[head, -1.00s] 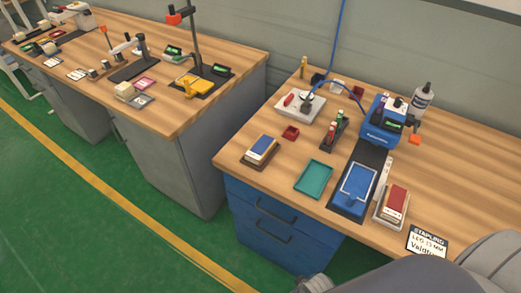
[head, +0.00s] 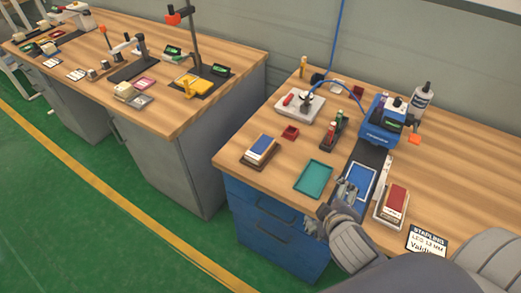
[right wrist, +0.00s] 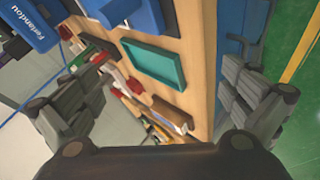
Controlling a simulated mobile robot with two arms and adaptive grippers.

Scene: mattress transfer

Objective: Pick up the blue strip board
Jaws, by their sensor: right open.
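A stack of boards with a blue top (head: 262,147) lies on a dark tray near the left front of the right bench in the head view. Its blue top is the likely blue strip board. My right gripper (head: 346,189) is over the front of the blue framed fixture (head: 361,180), to the right of the teal tray and apart from the stack. In the right wrist view my right gripper (right wrist: 165,98) has its fingers wide apart with nothing held; the stack's tray edge (right wrist: 172,114) seems to show beyond. My left gripper is not in view.
The teal tray (head: 313,179) lies between my right gripper and the blue-topped stack. A red-topped stack (head: 396,198) stands right of the fixture. A blue machine (head: 380,125) and a small red dish (head: 290,132) are further back. Wood in front of the dish is clear.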

